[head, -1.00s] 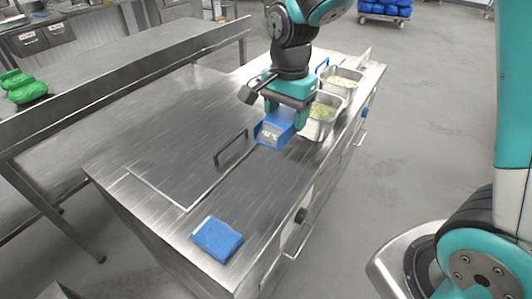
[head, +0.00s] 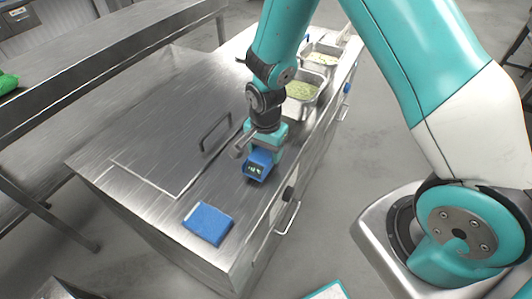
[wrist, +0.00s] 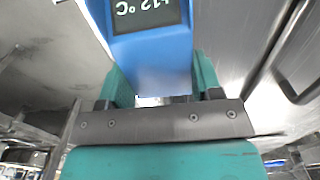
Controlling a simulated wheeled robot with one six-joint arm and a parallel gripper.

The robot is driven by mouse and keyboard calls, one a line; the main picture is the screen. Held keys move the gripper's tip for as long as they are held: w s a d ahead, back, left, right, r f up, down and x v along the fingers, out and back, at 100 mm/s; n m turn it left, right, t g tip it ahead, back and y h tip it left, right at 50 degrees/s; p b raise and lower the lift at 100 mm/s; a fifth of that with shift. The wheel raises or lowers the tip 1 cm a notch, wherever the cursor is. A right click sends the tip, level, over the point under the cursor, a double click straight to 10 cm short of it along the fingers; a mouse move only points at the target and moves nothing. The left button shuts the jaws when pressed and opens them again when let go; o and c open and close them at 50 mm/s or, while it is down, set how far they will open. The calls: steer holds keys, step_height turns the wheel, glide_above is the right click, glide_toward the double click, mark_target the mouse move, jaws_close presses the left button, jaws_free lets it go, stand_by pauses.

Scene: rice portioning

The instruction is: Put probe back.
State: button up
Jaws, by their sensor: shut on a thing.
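The probe, a blue block-shaped device with a dark display (head: 257,170), is held in my gripper (head: 264,152) above the steel counter, near its right edge. In the wrist view the probe (wrist: 152,62) sits between the two teal fingers of my gripper (wrist: 160,82). Its display shows a temperature reading, upside down there. No probe tip can be made out. A small black piece (head: 288,193) is fixed on the counter's side face, below and right of the probe; I cannot tell whether it is a holder.
A flat blue cloth-like block (head: 208,223) lies at the counter's near end. Steel pans of pale food (head: 303,90) stand at the far right. A handle (head: 215,132) rises from the counter lid. Bare counter top lies between the handle and the blue block.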

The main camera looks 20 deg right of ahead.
mark_target(264, 155)
step_height(264, 155, down, 2)
steer(key=shift+f, duration=0.1)
steer(key=o, duration=0.9)
step_height(264, 155, up, 12)
steer(key=shift+f+b, duration=0.15)
steer(key=shift+b, duration=0.9)
steer(key=s+a+r+n+y, duration=0.1)
steer(key=s+a+r+n, duration=0.1)
steer(key=s+r+n, duration=0.3)
steer(key=s+a+r+n+y, duration=0.1)
steer(key=s+a+r+n, duration=0.1)
steer(key=s+r+n, duration=0.3)
steer(key=s+a+r+n+y, duration=0.2)
steer(key=s+r+n, duration=0.3)
steer(key=s+n, duration=0.3)
steer(key=shift+s+r, duration=0.4)
steer(key=shift+s, duration=0.45)
